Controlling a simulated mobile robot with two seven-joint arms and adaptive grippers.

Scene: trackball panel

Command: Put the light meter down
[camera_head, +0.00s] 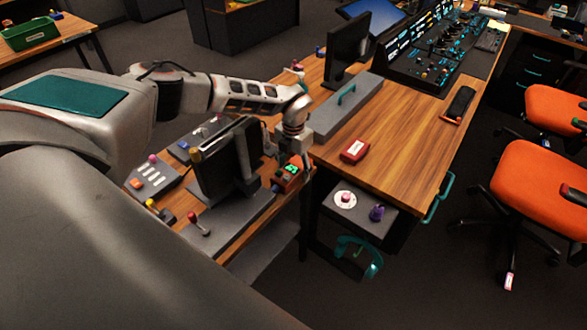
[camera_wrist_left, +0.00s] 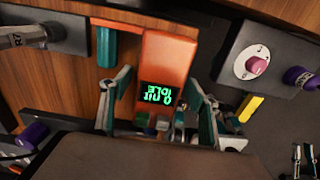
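The meter's underside is hidden.
A dark monitor (camera_head: 222,160) stands close left of the meter. A grey box with a teal handle (camera_head: 345,100) and a red box (camera_head: 354,151) are on the wooden desk (camera_head: 400,150). A grey panel with a pink knob (camera_head: 345,199) juts out below. Orange chairs (camera_head: 540,185) stand right.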

